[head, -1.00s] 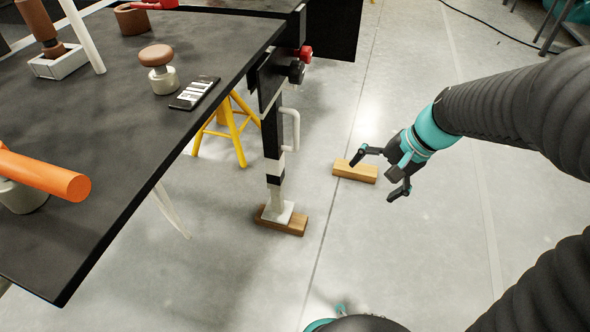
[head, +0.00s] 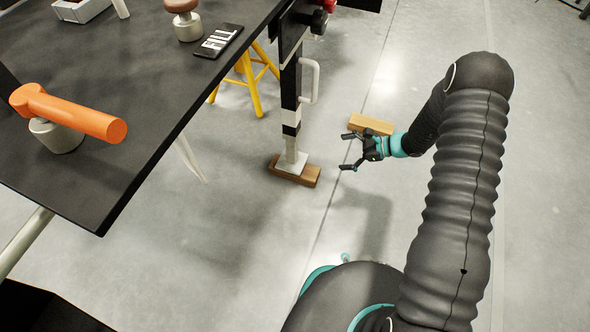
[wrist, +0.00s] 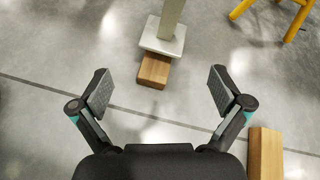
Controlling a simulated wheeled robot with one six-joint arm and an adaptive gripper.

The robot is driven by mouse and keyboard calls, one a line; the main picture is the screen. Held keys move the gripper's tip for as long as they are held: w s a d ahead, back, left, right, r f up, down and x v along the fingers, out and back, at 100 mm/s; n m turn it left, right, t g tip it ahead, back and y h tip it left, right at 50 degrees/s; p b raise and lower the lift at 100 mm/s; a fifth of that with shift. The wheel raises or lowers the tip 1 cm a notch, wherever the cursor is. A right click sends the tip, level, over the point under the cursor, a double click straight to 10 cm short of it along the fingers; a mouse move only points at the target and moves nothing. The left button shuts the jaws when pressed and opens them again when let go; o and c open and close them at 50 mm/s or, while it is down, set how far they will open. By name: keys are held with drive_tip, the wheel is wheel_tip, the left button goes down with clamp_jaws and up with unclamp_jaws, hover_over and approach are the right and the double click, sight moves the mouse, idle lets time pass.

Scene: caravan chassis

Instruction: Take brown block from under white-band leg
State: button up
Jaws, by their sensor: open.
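The brown block (head: 309,177) lies on the floor under the white-band leg (head: 291,112), a dark post with a white band. The leg's pale foot plate (head: 291,163) covers part of the block, and I cannot tell whether it presses on it. In the wrist view the block's bare end (wrist: 154,71) points towards me, below the foot plate (wrist: 165,38). My gripper (head: 347,152) is open and empty, to the right of the block and apart from it. In the wrist view my fingers (wrist: 159,75) are spread wide, with the block ahead between their lines.
A lighter wooden block (head: 371,125) lies on the floor close beside my gripper, at the lower right of the wrist view (wrist: 265,153). A yellow stand (head: 254,85) is behind the leg. The dark chassis panel (head: 150,120) overhangs at left. Floor between gripper and block is clear.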

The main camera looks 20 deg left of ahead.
sight(306, 171)
drive_tip(key=f+m, duration=0.1)
drive_tip(key=f, duration=0.3)
drive_tip(key=f+m+t, duration=0.1)
drive_tip(key=f, duration=0.3)
drive_tip(key=a+f+m+y, duration=0.1)
drive_tip(key=f+m, duration=0.1)
drive_tip(key=f, duration=0.2)
drive_tip(key=shift+s+f+t, duration=0.3)
drive_tip(key=shift+s, duration=0.05)
drive_tip(key=x, duration=1.3)
drive_tip(key=shift+w+a+f+b, duration=0.1)
drive_tip(key=shift+a+f+b, duration=0.05)
drive_tip(key=shift+a+b, duration=0.2)
drive_tip(key=shift+d, duration=0.1)
drive_tip(key=c, duration=1.4)
drive_tip(key=shift+c, duration=0.2)
